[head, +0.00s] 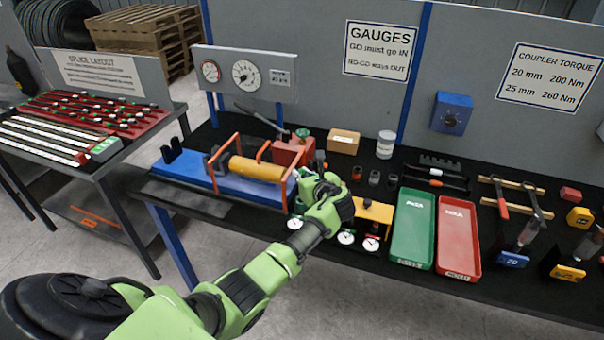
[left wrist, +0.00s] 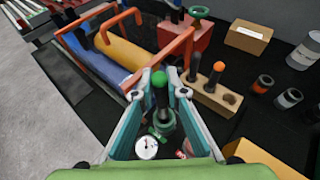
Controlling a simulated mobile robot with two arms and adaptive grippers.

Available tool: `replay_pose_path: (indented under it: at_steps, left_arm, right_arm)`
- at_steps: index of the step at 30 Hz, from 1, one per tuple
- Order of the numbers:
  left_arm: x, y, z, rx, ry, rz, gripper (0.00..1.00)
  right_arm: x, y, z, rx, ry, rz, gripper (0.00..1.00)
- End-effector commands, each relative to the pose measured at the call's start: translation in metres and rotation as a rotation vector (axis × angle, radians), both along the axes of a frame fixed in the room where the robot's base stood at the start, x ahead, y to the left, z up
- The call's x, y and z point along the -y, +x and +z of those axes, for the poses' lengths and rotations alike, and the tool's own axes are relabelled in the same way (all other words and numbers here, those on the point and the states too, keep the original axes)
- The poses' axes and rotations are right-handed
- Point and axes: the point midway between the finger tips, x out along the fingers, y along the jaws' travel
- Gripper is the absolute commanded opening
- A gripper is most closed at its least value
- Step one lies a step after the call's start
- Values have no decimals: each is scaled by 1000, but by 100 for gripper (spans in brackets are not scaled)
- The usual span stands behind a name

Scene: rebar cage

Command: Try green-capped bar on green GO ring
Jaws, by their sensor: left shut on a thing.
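My left gripper (head: 320,186) is over the table's front edge, beside the blue rig, with its arm hiding part of the gauges. In the left wrist view its fingers (left wrist: 160,84) are shut on an upright bar with a green ball cap (left wrist: 159,78). Below the cap the bar looks dark. A green ring-like part (left wrist: 160,130), likely the GO ring, is low between the fingers, close under the bar. I cannot tell whether the bar is inside it. A white dial (left wrist: 147,147) is beside it. A reddish part (left wrist: 186,150) is partly hidden. My right gripper is not in view.
A wooden block (left wrist: 226,108) with an orange-capped bar (left wrist: 218,67) stands close to the right finger. The blue rig (head: 190,170) with orange handles is on the left. A yellow block (head: 374,210), a green tray (head: 412,203) and a red tray (head: 459,203) are to the right.

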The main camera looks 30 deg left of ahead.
Motion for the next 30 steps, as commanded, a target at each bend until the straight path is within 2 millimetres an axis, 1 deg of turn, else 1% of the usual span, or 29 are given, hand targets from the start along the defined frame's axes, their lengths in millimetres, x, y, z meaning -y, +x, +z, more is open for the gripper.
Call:
replay_pose_path:
  at_steps: [11, 30]
  left_arm:
    - [0, 1, 0, 2, 2, -1, 0]
    - [0, 1, -19, 2, 2, -1, 0]
  right_arm:
    - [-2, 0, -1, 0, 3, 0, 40]
    - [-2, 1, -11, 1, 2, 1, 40]
